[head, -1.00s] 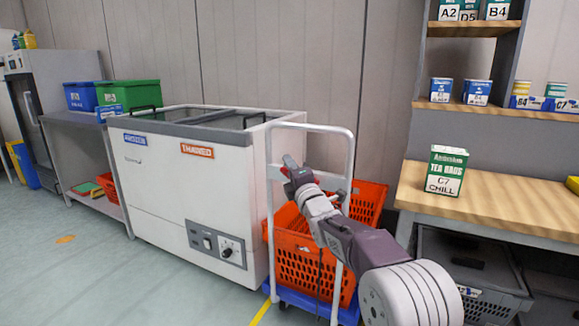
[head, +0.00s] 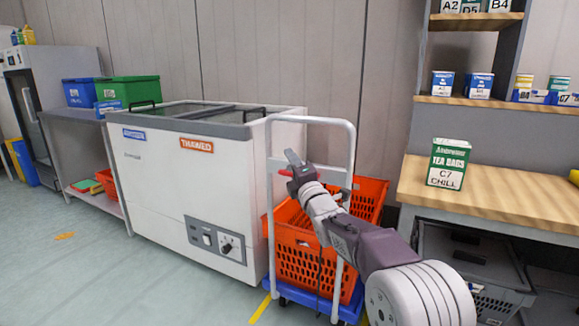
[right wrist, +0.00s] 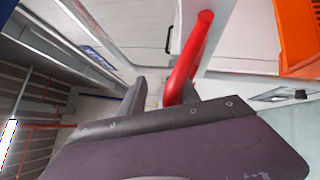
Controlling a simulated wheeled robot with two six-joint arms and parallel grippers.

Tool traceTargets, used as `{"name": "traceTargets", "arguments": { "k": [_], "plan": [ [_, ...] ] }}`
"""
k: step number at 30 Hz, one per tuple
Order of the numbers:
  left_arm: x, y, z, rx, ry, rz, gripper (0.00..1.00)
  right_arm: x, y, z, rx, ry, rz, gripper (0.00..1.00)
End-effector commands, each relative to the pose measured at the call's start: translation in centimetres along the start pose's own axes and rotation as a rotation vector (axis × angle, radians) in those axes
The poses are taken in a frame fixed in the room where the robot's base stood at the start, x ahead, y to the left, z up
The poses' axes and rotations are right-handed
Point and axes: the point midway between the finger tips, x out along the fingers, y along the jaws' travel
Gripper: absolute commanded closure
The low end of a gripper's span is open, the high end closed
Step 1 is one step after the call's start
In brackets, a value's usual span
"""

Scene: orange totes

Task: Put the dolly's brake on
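In the right wrist view the right gripper's fingers (right wrist: 162,92) are apart. The red lever runs down between them, closer to the right-hand finger; I cannot tell whether they touch. My left gripper is not in view.
The white chest freezer (head: 165,180) stands left of the dolly. A wooden workbench (head: 500,200) with a green tea box (head: 448,163) is to the right, with a grey crate (head: 470,262) below. Open floor (head: 100,275) lies at the front left.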

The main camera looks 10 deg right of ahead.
Motion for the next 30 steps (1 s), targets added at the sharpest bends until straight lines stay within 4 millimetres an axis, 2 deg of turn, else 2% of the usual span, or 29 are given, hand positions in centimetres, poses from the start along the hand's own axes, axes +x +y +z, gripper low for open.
{"name": "traceTargets", "arguments": {
  "k": [1,3,30],
  "plan": [
    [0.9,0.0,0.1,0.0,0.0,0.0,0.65,-0.5,-0.5,0.0,-0.001,-0.002,0.003,0.65],
    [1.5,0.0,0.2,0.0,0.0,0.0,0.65,-1.0,-0.8,0.1,-0.002,-0.002,0.002,0.65],
    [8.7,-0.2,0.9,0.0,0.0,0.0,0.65,-7.6,-3.9,0.9,-0.001,-0.001,0.0,0.65]
  ]
}}
